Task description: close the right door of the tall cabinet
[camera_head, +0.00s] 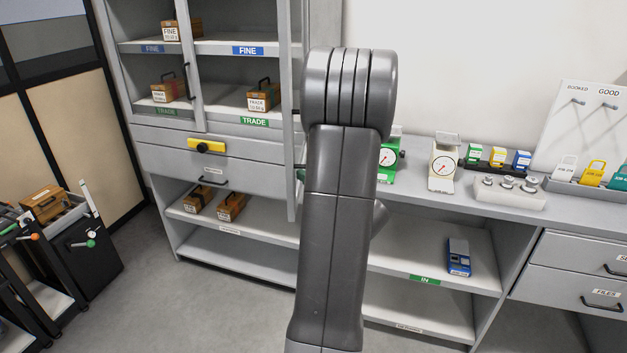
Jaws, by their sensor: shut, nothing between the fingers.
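The tall grey cabinet (222,128) stands at the left of the view, with shelves labelled FINE and TRADE. Its right door (291,190) stands open, swung out towards me and seen almost edge-on at the cabinet's right side. The right-hand shelves are uncovered. The left door (195,100) looks shut across its half, with a dark upright handle (187,80). My grey arm rises through the middle of the view, just right of the open door, and hides part of what is behind it. My gripper does not show.
Wooden weight boxes (258,98) stand on the shelves. A drawer with a yellow latch (206,145) lies below. A counter (410,200) at right holds scales (444,163) and small boxes. Trolleys (45,290) stand at left. Floor (215,300) before the cabinet is clear.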

